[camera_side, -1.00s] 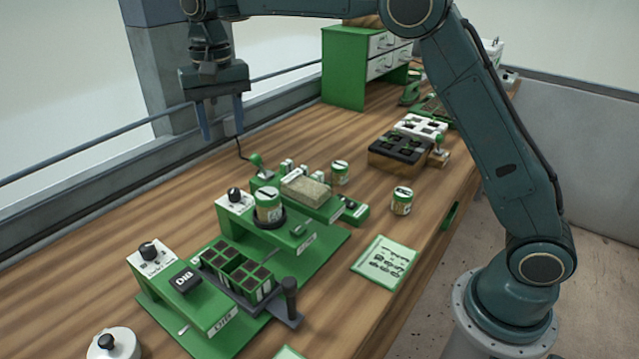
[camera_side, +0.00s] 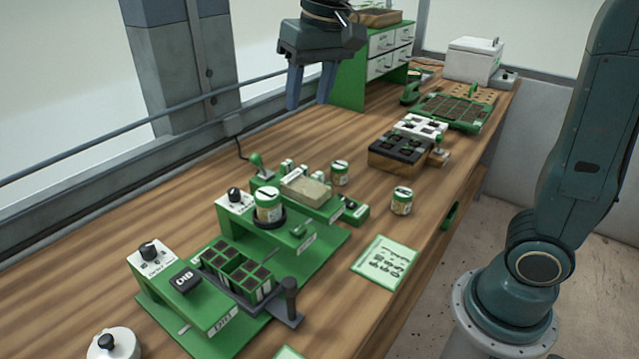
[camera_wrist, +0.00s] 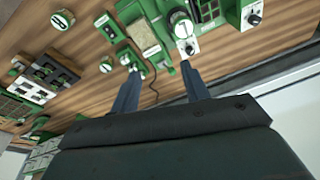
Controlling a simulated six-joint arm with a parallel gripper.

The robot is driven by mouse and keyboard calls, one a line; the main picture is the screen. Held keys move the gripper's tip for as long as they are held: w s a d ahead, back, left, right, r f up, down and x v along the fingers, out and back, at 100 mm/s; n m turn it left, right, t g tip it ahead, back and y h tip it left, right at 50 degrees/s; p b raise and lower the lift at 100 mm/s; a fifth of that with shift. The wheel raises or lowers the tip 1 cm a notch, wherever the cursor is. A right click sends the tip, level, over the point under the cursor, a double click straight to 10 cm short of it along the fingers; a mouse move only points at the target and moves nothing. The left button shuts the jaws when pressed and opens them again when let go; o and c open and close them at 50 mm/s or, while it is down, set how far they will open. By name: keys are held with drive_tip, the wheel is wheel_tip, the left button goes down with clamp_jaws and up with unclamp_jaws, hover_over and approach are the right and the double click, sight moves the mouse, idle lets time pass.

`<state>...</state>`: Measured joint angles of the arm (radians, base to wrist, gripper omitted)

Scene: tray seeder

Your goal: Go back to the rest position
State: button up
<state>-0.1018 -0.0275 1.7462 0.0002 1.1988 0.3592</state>
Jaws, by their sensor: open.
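My gripper (camera_side: 311,86) is open and empty, raised well above the bench toward its back edge. Its two fingers point down and touch nothing. In the wrist view the parted fingers of my gripper (camera_wrist: 160,92) show nothing between their tips but the bench and devices far below. The arm's upper links run out of the top of the side view.
The wooden bench (camera_side: 130,250) carries a green seeding station (camera_side: 325,250) with a seed jar (camera_side: 268,206) and a small cell tray (camera_side: 237,268). Two jars (camera_side: 401,201) (camera_side: 340,172) stand behind. A green drawer cabinet (camera_side: 350,75) stands behind my gripper. A rail (camera_side: 100,154) runs along the wall.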

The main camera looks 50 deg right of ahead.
drive_tip(key=s+d+f+n+t, duration=0.1)
drive_tip(key=s+d+f, duration=0.1)
drive_tip(key=s, duration=0.7)
drive_tip(key=s+d+f+n+t, duration=0.1)
drive_tip(key=s+f, duration=0.4)
drive_tip(key=s, duration=0.5)
drive_tip(key=shift+s+d+n+t, duration=0.3)
drive_tip(key=shift+d+n+t, duration=0.1)
drive_tip(key=shift+n+t, duration=0.1)
